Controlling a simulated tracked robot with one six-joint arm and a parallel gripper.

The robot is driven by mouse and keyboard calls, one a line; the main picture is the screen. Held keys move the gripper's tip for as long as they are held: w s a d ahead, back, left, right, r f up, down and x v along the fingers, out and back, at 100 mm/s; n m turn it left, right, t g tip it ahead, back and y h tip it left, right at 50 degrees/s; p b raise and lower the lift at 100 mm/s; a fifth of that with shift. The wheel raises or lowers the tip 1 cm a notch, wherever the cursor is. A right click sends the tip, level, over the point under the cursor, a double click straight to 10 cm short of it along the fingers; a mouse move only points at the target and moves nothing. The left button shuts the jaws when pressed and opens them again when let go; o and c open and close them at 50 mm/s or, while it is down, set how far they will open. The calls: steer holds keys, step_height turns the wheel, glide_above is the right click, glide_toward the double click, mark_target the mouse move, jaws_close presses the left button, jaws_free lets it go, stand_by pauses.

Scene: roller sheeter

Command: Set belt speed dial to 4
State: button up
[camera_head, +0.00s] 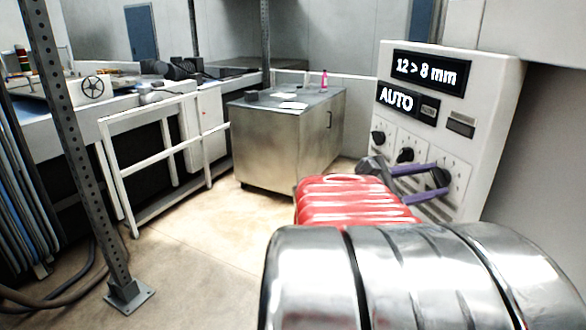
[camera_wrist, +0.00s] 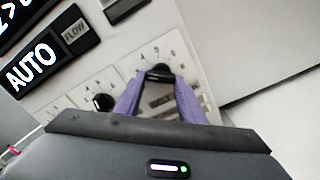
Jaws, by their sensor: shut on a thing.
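The rightmost black dial (camera_head: 440,177) is on the white control panel, and its name cannot be read. In the wrist view this dial (camera_wrist: 158,72) sits between my two purple fingertips, with small numerals around it on a white plate. My gripper (camera_head: 434,181) is shut on it, one finger on each side. In the wrist view my gripper (camera_wrist: 158,84) covers part of the plate's lower area. The dial's exact setting cannot be read. A middle dial (camera_head: 405,155) and a left dial (camera_head: 378,138) stand beside it, untouched.
The panel's upper display (camera_head: 427,70) reads "12 > 8 mm" and the lower display (camera_head: 397,97) reads "AUTO". A "FLOW" button (camera_wrist: 75,37) is beside AUTO. A metal cabinet (camera_head: 280,145), a white railing (camera_head: 160,165) and a post (camera_head: 85,160) stand left. Open floor lies between.

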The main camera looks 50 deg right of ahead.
steer(key=m, duration=0.6)
steer(key=shift+s+m, duration=0.1)
steer(key=shift+m, duration=0.2)
stand_by(0.4)
steer(key=o, duration=1)
steer(key=shift+o, duration=0.2)
steer(key=shift+r, duration=0.1)
steer(key=v, duration=1.3)
steer(key=shift+w+a, duration=0.25)
steer(key=shift+w, duration=0.1)
